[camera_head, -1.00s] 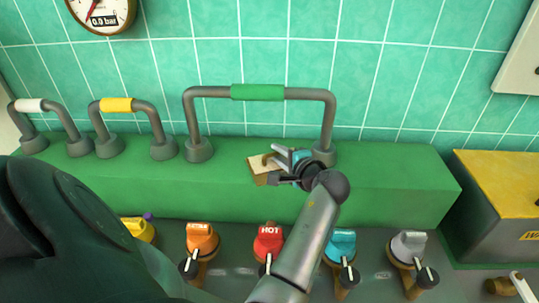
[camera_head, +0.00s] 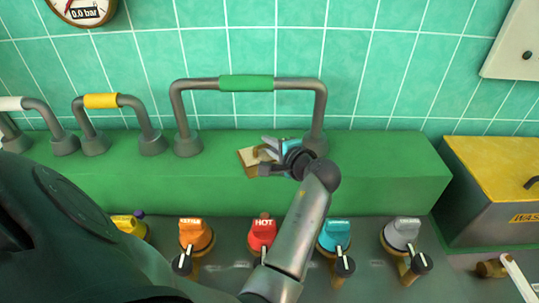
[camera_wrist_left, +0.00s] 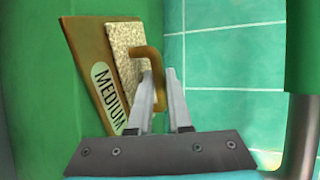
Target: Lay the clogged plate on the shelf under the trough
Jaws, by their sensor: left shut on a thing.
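My left gripper (camera_head: 270,151) is shut on the brass handle (camera_wrist_left: 153,66) of a small plate. In the head view the plate (camera_head: 246,158) is a small tan piece at the gripper's tips, over the green block. In the left wrist view the brownish plate (camera_wrist_left: 84,40) is tilted, carries a "MEDIUM" label and has a speckled, crusted patch (camera_wrist_left: 124,45). The plate's lower part is hidden behind the gripper. I cannot make out a trough or a shelf under it for certain. My right gripper is not in view.
A long green block (camera_head: 390,175) runs along the tiled wall. A grey pipe arch with a green sleeve (camera_head: 246,83) stands on it, close to the gripper. Orange (camera_head: 194,232), red (camera_head: 262,233), blue (camera_head: 335,234) and grey (camera_head: 402,232) valves stand in front. A yellow-lidded bin (camera_head: 495,165) is at right.

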